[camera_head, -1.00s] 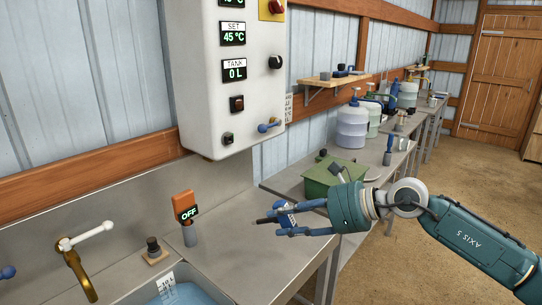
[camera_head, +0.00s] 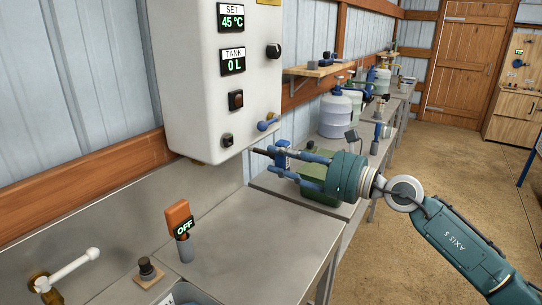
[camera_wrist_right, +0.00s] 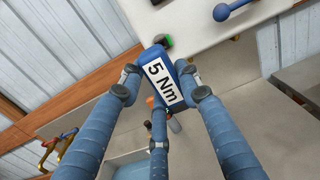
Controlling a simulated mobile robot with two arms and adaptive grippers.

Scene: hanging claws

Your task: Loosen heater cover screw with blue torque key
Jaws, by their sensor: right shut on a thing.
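My right gripper (camera_head: 293,165) is shut on the blue torque key (camera_head: 282,156). In the head view the key's dark shaft (camera_head: 260,151) points left, close to the lower right edge of the white heater box (camera_head: 212,100) in the picture; I cannot tell whether it touches. In the right wrist view the key (camera_wrist_right: 162,80) sits between the fingers, with its "5 Nm" label facing the camera. The heater box has a small dark knob (camera_head: 228,140) low on its front and a blue lever (camera_head: 268,124) nearby. I cannot pick out the cover screw for certain. My left gripper is not in view.
A green box (camera_head: 319,190) lies behind my right gripper. A white jug (camera_head: 335,117) stands farther back. The counter's front right is clear.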

